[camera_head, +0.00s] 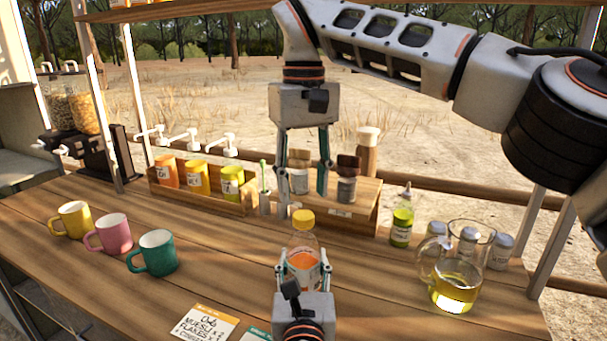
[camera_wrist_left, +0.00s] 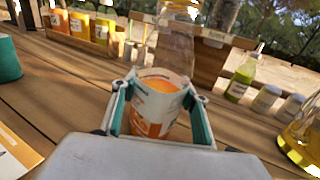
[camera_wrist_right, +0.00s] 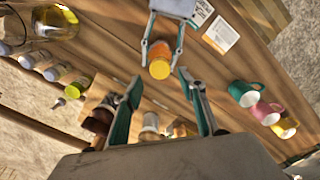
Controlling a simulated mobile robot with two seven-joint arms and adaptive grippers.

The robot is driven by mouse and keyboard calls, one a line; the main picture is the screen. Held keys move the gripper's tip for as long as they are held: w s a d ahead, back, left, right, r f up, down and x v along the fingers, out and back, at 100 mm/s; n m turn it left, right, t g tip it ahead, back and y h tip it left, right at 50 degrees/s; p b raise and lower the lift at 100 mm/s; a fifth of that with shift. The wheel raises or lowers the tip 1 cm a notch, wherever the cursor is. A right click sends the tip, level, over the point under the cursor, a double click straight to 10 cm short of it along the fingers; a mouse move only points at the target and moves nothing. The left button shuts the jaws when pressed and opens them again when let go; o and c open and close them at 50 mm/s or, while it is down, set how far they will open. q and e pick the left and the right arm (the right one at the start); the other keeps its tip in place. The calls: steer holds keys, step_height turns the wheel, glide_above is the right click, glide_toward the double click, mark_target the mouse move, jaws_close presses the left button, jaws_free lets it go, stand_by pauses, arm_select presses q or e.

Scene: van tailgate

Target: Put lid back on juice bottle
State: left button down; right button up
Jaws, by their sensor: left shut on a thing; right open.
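The juice bottle (camera_head: 303,256) is clear with an orange and white label and stands upright near the counter's front middle. My left gripper (camera_head: 303,268) is shut around its labelled body, which also fills the left wrist view (camera_wrist_left: 156,108). The yellow-orange lid (camera_head: 303,218) sits on top of the bottle; whether it is screwed tight I cannot tell. The right wrist view shows the lid (camera_wrist_right: 160,68) from above, between and beyond the fingertips. My right gripper (camera_head: 302,184) is open and empty, pointing down above the lid and apart from it.
A wooden rack with jars (camera_head: 350,222) stands behind the bottle. A green squeeze bottle (camera_head: 402,222) and a glass jug (camera_head: 455,285) stand to the right. Yellow, pink and green mugs (camera_head: 155,253) stand left. Cards (camera_head: 205,324) lie in front.

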steer(key=n, duration=0.4)
steer(key=shift+r+n, duration=0.2)
steer(key=shift+n, duration=0.2)
steer(key=n, duration=0.5)
steer(key=shift+r, duration=0.15)
steer(key=n, duration=0.5)
steer(key=shift+r, duration=0.2)
steer(key=n, duration=0.5)
steer(key=shift+r, duration=0.2)
steer(key=n, duration=0.5)
steer(key=shift+r+n, duration=0.2)
steer(key=shift+n, duration=0.1)
steer(key=n, duration=0.5)
steer(key=shift+r, duration=0.25)
steer(key=n, duration=0.5)
steer(key=shift+r, duration=0.2)
steer(key=n, duration=0.4)
steer(key=shift+r+n, duration=0.2)
steer(key=shift+n, duration=0.1)
